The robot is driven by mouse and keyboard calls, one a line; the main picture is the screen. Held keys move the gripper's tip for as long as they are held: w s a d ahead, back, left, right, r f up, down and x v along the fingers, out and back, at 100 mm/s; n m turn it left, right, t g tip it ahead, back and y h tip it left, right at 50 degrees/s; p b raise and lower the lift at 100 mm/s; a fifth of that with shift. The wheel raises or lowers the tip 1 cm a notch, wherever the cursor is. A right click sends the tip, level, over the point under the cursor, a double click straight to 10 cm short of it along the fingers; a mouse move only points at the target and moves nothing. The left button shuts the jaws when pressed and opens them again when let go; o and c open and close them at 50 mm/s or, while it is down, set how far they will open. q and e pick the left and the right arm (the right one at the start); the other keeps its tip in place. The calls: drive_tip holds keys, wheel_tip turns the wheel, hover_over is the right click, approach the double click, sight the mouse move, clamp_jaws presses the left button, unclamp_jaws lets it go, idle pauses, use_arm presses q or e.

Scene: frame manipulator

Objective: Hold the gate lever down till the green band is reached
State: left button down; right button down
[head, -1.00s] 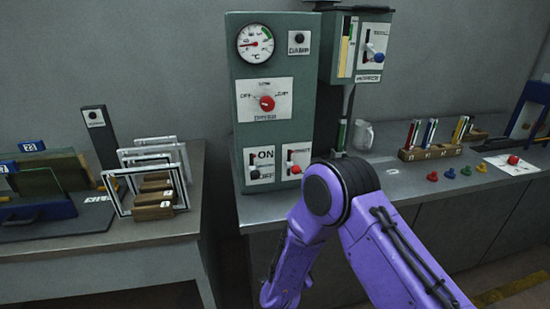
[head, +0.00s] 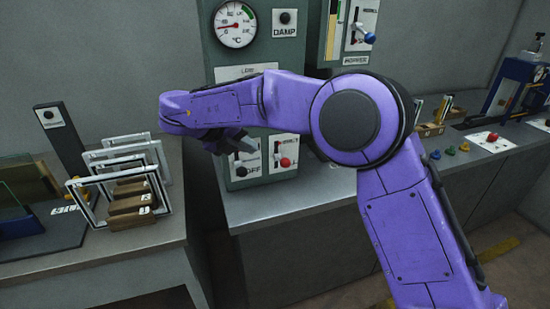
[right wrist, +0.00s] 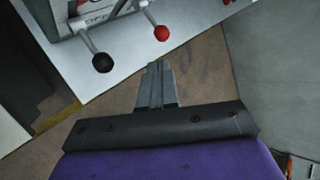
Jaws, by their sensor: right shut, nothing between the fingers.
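The hopper box (head: 327,45) at the top shows a lever with a blue knob (head: 370,38); I take it as the gate lever. Beside it is a yellow strip gauge (head: 332,32); I cannot read a green band there. The round dial (head: 235,25) has a green band at its upper right and its red needle points left. My right gripper (head: 246,145) is shut and empty in front of the lower switch panels, away from the blue knob. The right wrist view shows its closed fingers (right wrist: 155,82) below a black knob (right wrist: 103,62) and a red knob (right wrist: 161,33), apart from both.
My right arm crosses in front of the cabinet and hides the spout and jug area under the hopper. White frames on wooden blocks (head: 130,205) stand on the left bench. Coloured knobs (head: 449,151) and a red button (head: 492,137) are on the right counter.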

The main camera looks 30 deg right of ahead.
sight(282, 162)
drive_tip(key=p+x, duration=0.2)
drive_tip(key=x, duration=1)
drive_tip(key=shift+s+d+p, duration=0.1)
drive_tip(key=shift+p, duration=0.3)
